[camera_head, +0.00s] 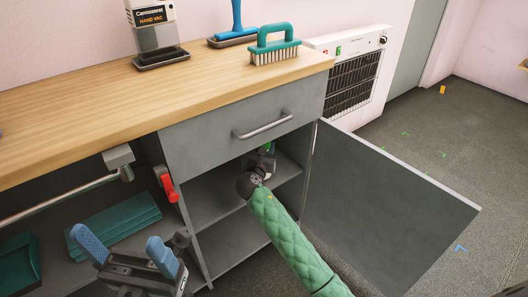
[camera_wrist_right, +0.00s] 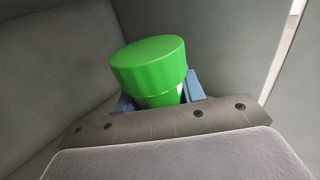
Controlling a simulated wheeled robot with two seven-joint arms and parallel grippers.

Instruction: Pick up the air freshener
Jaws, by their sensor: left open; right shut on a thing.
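The air freshener (camera_wrist_right: 150,64), a can with a bright green cap, shows in the right wrist view between the blue fingers of my right gripper (camera_wrist_right: 160,97). The gripper is shut on it. In the head view a small patch of green (camera_head: 268,147) shows at my right gripper (camera_head: 262,158), which reaches into the open grey cabinet. Most of the can is hidden there. My left gripper (camera_head: 125,252), with blue fingers spread apart, is open and empty at the lower left, in front of the cabinet.
The cabinet door (camera_head: 385,205) stands open to the right. A drawer handle (camera_head: 262,125) juts out above the opening. The wooden counter (camera_head: 215,90) holds a hand vac (camera_head: 153,30) and a teal brush (camera_head: 274,45). Teal folded items (camera_head: 118,217) lie at lower left.

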